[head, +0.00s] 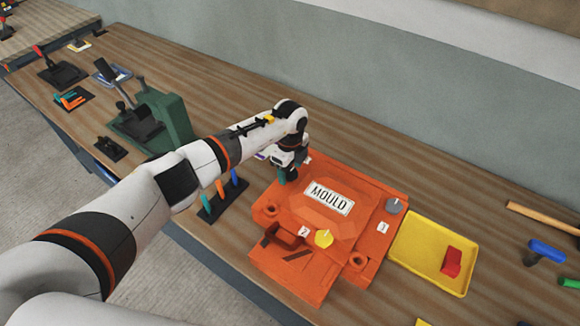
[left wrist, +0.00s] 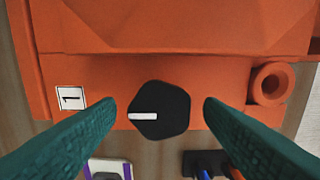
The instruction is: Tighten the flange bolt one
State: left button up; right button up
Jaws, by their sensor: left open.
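The orange mould (head: 285,212) lies on the bench with a white MOULD plate on top. Flange bolt one, a black many-sided knob (left wrist: 165,118) with a white mark pointing left, sits on the mould's flange beside the label 1 (left wrist: 71,98). My left gripper (head: 288,174) is over the mould's far left corner and hides this bolt in the head view. In the left wrist view its teal fingers (left wrist: 159,106) are open, one on each side of the black bolt, with a visible gap on both sides. My right gripper is not in view.
A yellow knob (head: 323,239) and a grey knob (head: 393,205) are on the mould. A yellow tray (head: 415,262) with a red block (head: 452,262) stands to its right. A tool rack (head: 226,207) stands left of the mould, near my left arm. Bare bench lies behind the mould.

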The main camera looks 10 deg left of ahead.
pick_arm(q)
jog(key=c, duration=1)
jog(key=shift+o, duration=0.2)
